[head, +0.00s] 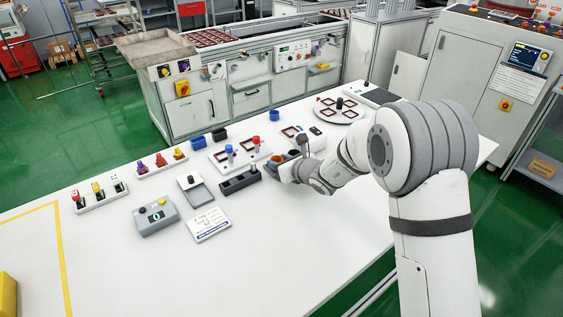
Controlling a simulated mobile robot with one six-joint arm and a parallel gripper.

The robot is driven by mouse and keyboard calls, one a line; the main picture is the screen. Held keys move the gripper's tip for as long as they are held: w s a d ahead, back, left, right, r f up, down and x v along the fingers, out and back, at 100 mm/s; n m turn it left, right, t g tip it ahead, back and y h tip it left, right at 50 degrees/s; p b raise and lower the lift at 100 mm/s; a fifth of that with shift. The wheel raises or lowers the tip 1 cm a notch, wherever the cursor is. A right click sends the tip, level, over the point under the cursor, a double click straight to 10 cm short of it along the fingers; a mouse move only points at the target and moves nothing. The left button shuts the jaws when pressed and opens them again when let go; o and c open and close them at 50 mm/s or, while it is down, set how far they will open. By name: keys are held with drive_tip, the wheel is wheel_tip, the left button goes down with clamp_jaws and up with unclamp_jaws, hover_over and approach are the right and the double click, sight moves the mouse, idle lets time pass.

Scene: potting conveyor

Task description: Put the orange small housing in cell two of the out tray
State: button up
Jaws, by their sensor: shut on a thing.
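My gripper (281,167) is low over the middle right of the white table, reached from the right by my arm. It is shut on a small orange piece (277,158), which I take for the orange small housing; the jaws hide most of it. A dark tray (238,184) with cells lies just left of my gripper. No readable label shows which is the out tray.
Blue and dark cups, fixtures with red frames and a round plate (334,117) stand behind. The front of the table is clear.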

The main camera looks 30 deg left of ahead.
drive_tip(key=shift+f, duration=0.2)
drive_tip(key=o, duration=1)
drive_tip(key=shift+r, duration=0.1)
drive_tip(key=shift+r, duration=0.2)
drive_tip(key=b+v, duration=0.1)
drive_tip(key=v, duration=1.1)
